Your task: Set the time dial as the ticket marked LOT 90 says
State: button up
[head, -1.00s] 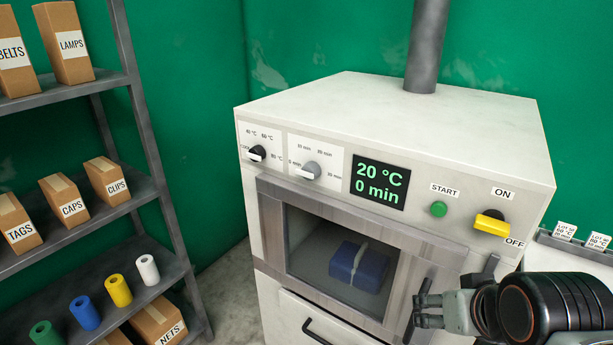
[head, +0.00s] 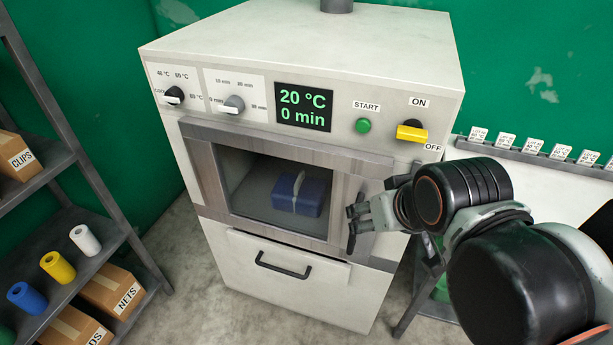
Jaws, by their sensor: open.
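The time dial (head: 234,104) is a grey knob with a white pointer on the upper front of the white machine. Its pointer is turned left, towards the 0 min mark. The display (head: 303,106) reads 20 °C and 0 min. Several small white tickets (head: 533,147) stand in a grey rail at the right; their print is too small to tell which is LOT 90. My gripper (head: 354,222) is open and empty, in front of the right side of the machine's door, below and right of the dial.
The temperature dial (head: 174,95) is left of the time dial. The green START button (head: 363,126) and yellow switch (head: 412,131) are to the right. A blue bundle (head: 299,192) lies behind the door window. A shelf (head: 120,228) stands at left.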

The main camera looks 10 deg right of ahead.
aim_at(235, 105)
jog(key=k+j+z, duration=0.1)
jog(key=j, duration=0.3)
jog(key=k+j+z, duration=0.1)
jog(key=j, duration=0.3)
jog(key=k+j+z, duration=0.1)
jog(key=j, duration=0.25)
jog(key=i+l, duration=0.15)
jog(key=i, duration=0.15)
